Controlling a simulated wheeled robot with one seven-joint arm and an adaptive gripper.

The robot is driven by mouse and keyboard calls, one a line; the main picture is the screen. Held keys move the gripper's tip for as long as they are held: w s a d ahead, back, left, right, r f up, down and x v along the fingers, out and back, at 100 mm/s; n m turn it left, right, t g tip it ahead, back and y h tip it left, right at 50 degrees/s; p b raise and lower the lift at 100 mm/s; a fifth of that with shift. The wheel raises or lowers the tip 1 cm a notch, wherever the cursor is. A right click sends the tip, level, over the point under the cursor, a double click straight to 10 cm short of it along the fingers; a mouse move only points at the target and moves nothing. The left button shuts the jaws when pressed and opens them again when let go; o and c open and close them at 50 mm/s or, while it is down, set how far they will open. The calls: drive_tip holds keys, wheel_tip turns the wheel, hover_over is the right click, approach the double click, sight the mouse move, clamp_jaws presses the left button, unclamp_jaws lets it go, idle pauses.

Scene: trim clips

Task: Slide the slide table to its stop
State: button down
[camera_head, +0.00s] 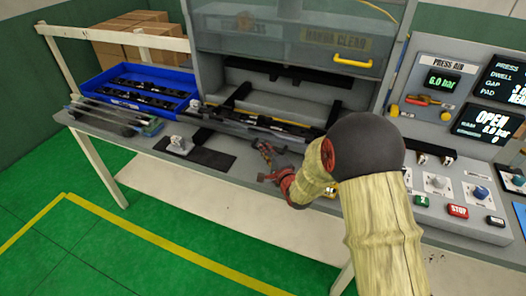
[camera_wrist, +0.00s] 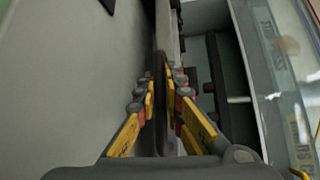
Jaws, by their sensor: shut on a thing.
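The slide table (camera_head: 226,127) is a long dark grey plate in front of the press opening, with a black trim part (camera_head: 283,126) lying along it. My gripper (camera_head: 268,152) is at its front edge, reaching in from the right. In the wrist view, the yellow-and-red fingers of my gripper (camera_wrist: 161,95) stand on either side of a narrow dark edge (camera_wrist: 164,40), which seems to be the slide table's front part. The fingers are closed on it. The exact contact is hidden between the fingertips.
A blue bin (camera_head: 140,90) with black parts stands at the left, beside several thin strips (camera_head: 98,117). The press (camera_head: 290,35) rises behind, with a clear guard and a yellow handle (camera_head: 352,62). A control panel (camera_head: 450,180) fills the right. A black pad (camera_head: 212,159) lies left of my gripper.

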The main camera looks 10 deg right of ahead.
drive_tip(key=w+d+p, duration=0.1)
drive_tip(key=w+d, duration=0.4)
drive_tip(key=w, duration=0.1)
drive_tip(key=w+d+p, duration=0.1)
drive_tip(key=w+d, duration=0.4)
drive_tip(key=w, duration=0.2)
drive_tip(key=w+d+p, duration=0.1)
drive_tip(key=w+d, duration=0.4)
drive_tip(key=w, duration=0.2)
drive_tip(key=shift+w+f, duration=0.1)
drive_tip(key=shift+w, duration=0.15)
drive_tip(key=shift+d+p, duration=0.1)
drive_tip(key=shift+p, duration=0.2)
drive_tip(key=shift+r, duration=0.2)
drive_tip(key=c, duration=2.3)
unclamp_jaws()
drive_tip(key=shift+w, duration=0.1)
drive_tip(key=shift+c, duration=0.2)
drive_tip(key=shift+o, duration=1.1)
drive_tip(key=shift+w+d+f, duration=0.1)
drive_tip(key=shift+f, duration=0.05)
drive_tip(key=shift+o, duration=1.1)
drive_tip(key=shift+s, duration=0.2)
drive_tip(key=v, duration=1.1)
drive_tip(key=shift+s, duration=0.35)
